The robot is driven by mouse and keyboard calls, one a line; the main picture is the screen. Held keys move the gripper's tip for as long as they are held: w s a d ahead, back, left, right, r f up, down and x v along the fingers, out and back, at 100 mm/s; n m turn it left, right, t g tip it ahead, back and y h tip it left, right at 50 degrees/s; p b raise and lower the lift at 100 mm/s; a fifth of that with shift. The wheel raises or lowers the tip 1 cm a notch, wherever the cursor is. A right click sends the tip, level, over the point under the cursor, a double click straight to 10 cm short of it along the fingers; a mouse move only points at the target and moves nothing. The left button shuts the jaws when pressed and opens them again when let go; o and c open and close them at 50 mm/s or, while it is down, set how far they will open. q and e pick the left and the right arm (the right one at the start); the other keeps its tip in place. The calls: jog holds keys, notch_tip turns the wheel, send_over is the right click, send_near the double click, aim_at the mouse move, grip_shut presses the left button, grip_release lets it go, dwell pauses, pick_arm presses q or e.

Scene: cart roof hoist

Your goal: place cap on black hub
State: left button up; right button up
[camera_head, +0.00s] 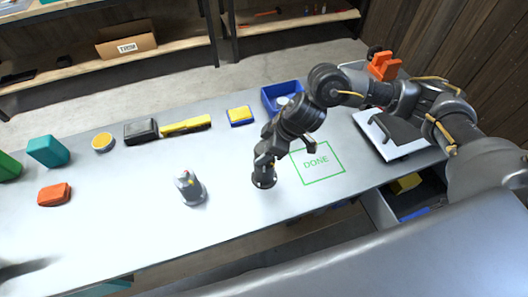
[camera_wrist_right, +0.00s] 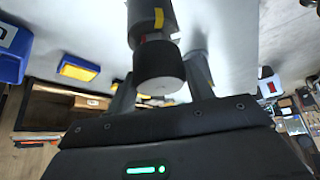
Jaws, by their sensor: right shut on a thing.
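My right gripper (camera_head: 264,168) points down over the middle of the table, left of the green DONE square. It is shut on a dark round piece, apparently the cap. In the wrist view a black cylinder with a flat round end (camera_wrist_right: 158,70) shows between the fingers, with a grey part with a yellow mark (camera_wrist_right: 152,18) in line beyond it. I cannot tell whether these parts touch. A grey upright piece with red and yellow marks (camera_head: 190,188) stands on the table left of the gripper. I cannot tell which part is the black hub. My left gripper is not in view.
A blue bin (camera_head: 270,103), a yellow-and-blue block (camera_head: 240,115), a yellow-black tool (camera_head: 185,126) and a dark box (camera_head: 140,131) line the far edge. A green DONE outline (camera_head: 317,162) lies right. Teal and orange blocks stand left. The front-left table is clear.

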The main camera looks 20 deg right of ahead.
jog(key=shift+f, duration=1)
jog(key=o, duration=1)
jog(key=shift+f, duration=0.15)
jog(key=shift+c, duration=0.2)
jog(key=shift+d+r, duration=0.2)
jog(key=shift+r, duration=0.4)
jog(key=v, duration=1.1)
jog(key=shift+s, duration=0.1)
